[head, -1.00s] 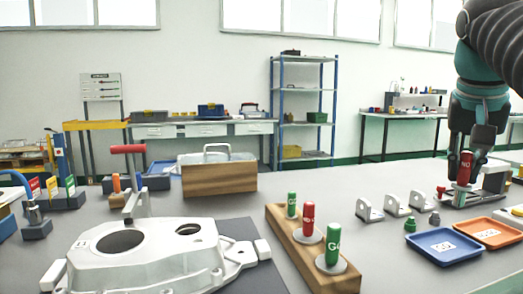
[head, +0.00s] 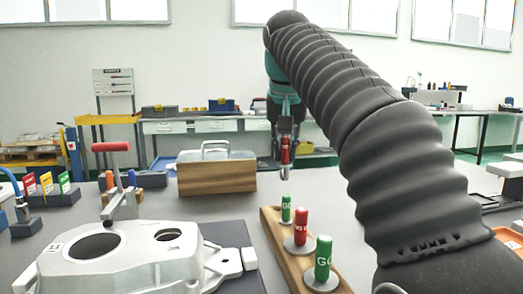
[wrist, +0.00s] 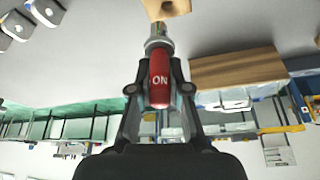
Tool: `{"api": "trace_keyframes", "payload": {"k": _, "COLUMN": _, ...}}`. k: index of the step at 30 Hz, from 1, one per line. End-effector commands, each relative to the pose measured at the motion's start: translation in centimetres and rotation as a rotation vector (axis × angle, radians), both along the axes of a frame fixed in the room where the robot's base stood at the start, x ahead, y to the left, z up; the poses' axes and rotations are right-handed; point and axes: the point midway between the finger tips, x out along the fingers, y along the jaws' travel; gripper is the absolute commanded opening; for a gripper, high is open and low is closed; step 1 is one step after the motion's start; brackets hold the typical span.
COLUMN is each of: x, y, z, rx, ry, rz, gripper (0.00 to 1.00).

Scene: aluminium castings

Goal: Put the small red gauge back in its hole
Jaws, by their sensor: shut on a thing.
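My gripper (head: 286,143) is shut on the small red gauge (head: 285,156), in the air beyond the far end of the wooden rack (head: 269,224) in the head view. In the wrist view, the red gauge (wrist: 159,78) is between my fingers, with white letters reading "ON" and a grey metal end pointing away from the palm. The rack's end (wrist: 152,9) is at the top of that view, with a dark spot that may be a hole. The rack bears a small green gauge (head: 286,203), another red gauge (head: 301,222) and a larger green gauge (head: 323,258).
A wooden block (head: 217,178) with a metal handled part stands behind. My arm hides much of the table's right side.

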Motion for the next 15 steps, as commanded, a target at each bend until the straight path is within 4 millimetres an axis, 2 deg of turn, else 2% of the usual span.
{"api": "trace_keyframes", "payload": {"k": 3, "x": 2.1, "y": 1.0, "z": -0.8, "rx": 0.000, "ry": 0.001, "rz": 0.007, "gripper": 0.00}}
{"api": "trace_keyframes", "payload": {"k": 6, "x": 3.0, "y": 1.5, "z": -1.2, "rx": 0.000, "ry": 0.000, "rz": 0.012, "gripper": 0.00}}
{"api": "trace_keyframes", "payload": {"k": 15, "x": 3.2, "y": 1.6, "z": -1.2, "rx": 0.001, "ry": -0.001, "rz": 0.013, "gripper": 0.00}}
